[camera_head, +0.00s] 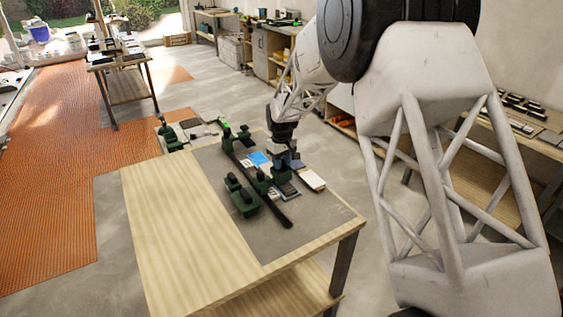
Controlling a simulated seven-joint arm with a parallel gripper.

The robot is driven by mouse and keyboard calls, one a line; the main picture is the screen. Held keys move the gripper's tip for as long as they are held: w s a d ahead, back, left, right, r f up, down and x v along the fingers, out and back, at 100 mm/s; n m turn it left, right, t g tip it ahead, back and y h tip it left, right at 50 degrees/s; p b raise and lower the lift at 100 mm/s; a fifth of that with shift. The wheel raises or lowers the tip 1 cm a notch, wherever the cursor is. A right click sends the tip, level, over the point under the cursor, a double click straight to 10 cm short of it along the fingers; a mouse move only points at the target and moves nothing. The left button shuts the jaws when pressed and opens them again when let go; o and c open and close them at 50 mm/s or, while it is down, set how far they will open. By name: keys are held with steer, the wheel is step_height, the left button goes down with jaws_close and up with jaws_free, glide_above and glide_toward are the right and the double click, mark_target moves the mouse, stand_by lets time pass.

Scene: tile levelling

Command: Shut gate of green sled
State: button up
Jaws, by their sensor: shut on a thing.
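A worktable with a grey mat (215,160) carries a long dark rail (273,212) that runs diagonally. Dark green parts sit along the rail, among them a green block (263,183) near its middle. A separate dark green piece with raised knobs (242,200) stands left of the rail. Which of these is the green sled, and how its gate stands, I cannot tell at this size.
The bare wood (170,230) at the left front is clear.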

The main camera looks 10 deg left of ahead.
steer(key=shift+n, duration=0.9)
steer(key=shift+r, duration=0.1)
steer(key=o, duration=0.9)
steer(key=shift+o, duration=0.2)
steer(key=shift+r, duration=3.85)
